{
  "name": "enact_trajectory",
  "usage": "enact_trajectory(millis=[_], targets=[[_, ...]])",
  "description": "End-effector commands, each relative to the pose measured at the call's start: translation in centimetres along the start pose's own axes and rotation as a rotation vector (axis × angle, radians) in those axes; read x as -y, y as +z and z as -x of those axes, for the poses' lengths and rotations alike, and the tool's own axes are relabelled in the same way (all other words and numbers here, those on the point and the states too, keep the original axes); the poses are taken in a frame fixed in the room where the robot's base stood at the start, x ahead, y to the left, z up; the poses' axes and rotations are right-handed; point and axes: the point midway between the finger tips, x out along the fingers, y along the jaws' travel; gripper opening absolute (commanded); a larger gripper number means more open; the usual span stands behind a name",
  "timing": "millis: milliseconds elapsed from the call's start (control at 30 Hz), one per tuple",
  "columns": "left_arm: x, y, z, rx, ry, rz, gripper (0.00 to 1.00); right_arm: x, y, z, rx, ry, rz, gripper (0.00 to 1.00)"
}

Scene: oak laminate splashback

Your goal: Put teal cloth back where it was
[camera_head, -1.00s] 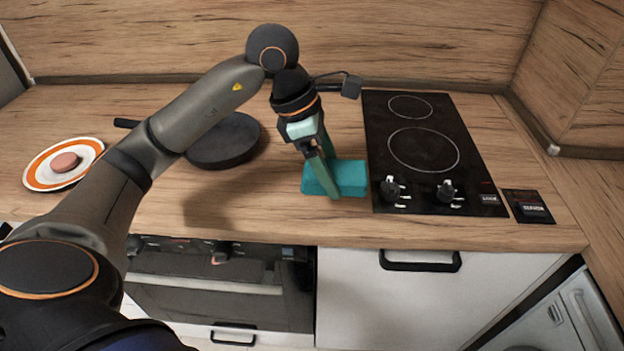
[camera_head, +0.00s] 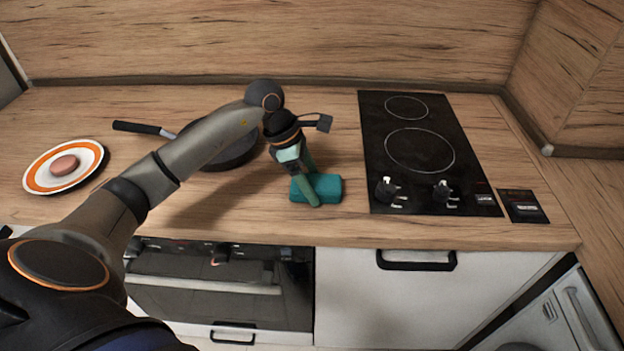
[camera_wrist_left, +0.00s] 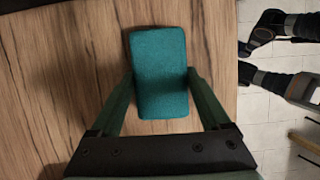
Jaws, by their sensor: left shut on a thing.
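The teal cloth (camera_head: 328,188) is a small folded block at the counter's front, left of the cooktop. My left gripper (camera_head: 308,188) is shut on it from above, one finger showing across its near side. In the left wrist view, the cloth (camera_wrist_left: 160,72) lies between the two green fingers (camera_wrist_left: 160,85), which meet its sides. It is at or very near the counter surface; I cannot tell whether it touches. My right gripper is in neither view.
A black cooktop (camera_head: 445,185) with knobs stands close on the right. A dark frying pan (camera_head: 238,155) is behind my left forearm. An orange-rimmed plate (camera_head: 38,181) holds a pinkish round item (camera_head: 64,165). The wooden counter (camera_head: 250,212) is bare around the cloth, with its front edge near.

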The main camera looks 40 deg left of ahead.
Motion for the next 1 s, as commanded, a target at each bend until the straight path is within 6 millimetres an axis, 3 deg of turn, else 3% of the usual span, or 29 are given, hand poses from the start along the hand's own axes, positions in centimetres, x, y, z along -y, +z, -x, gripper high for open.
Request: enact_trajectory(millis=[233, 267, 433, 767, 1000], targets=[[0.0, -0.2, -0.4, 0.0, 0.0, 0.0, 0.36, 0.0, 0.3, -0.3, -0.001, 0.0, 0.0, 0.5], [0.0, -0.2, -0.4, 0.0, 0.0, 0.0, 0.81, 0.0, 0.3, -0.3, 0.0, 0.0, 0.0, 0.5], [0.0, -0.1, -0.3, 0.0, -0.001, 0.0, 1.0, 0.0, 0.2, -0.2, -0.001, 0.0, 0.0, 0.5], [0.0, 0.1, 0.3, 0.0, -0.001, 0.0, 1.0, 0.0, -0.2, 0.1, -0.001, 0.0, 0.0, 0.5], [-0.1, 0.0, 4.5, 0.001, 0.006, 0.0, 1.0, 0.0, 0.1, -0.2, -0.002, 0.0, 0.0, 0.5]])
